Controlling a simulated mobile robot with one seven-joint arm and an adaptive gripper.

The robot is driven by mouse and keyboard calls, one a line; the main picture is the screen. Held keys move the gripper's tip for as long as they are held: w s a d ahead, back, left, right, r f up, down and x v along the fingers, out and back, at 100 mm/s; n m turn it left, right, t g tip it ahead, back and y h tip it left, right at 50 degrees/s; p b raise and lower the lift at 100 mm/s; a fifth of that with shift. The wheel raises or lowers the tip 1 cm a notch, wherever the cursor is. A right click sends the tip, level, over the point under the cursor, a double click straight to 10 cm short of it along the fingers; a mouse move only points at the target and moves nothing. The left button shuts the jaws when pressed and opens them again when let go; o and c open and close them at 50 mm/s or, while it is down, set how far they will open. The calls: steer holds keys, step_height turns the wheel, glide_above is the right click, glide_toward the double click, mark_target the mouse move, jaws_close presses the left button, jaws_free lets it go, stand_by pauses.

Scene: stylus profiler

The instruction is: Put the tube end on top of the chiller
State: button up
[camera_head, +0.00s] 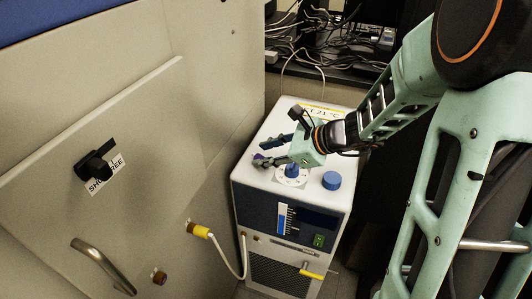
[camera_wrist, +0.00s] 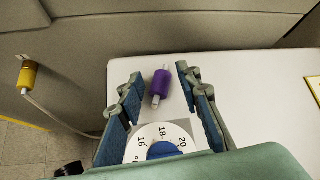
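The chiller (camera_head: 263,208) is a white box with a dark blue front panel; its white top (camera_wrist: 255,95) fills much of the wrist view. A purple tube end (camera_wrist: 160,84) with short white stubs lies on or just above this top; contact is unclear. It also shows as a small purple spot in the head view (camera_head: 259,157). My gripper (camera_wrist: 159,76) is over the chiller top, fingers spread on either side of the purple piece, with gaps on both sides. In the head view my gripper (camera_head: 265,150) points left.
A blue dial (camera_head: 291,171) and a blue cap (camera_head: 331,180) stand on the chiller top. A yellow connector (camera_head: 198,230) sits at the beige cabinet's port, with a white tube to the chiller front. Another yellow fitting (camera_head: 311,273) is low on the chiller. The cabinet (camera_head: 150,130) stands close at left.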

steer(key=shift+r, duration=0.1)
steer(key=s+d+r+p, duration=0.2)
steer(key=d+r+p, duration=0.2)
steer(key=r+p, duration=0.1)
steer(key=shift+s+r+p, duration=0.3)
steer(key=shift+r+p, duration=0.05)
steer(key=shift+r, duration=0.4)
steer(key=v, duration=1.2)
steer(key=shift+d, duration=0.1)
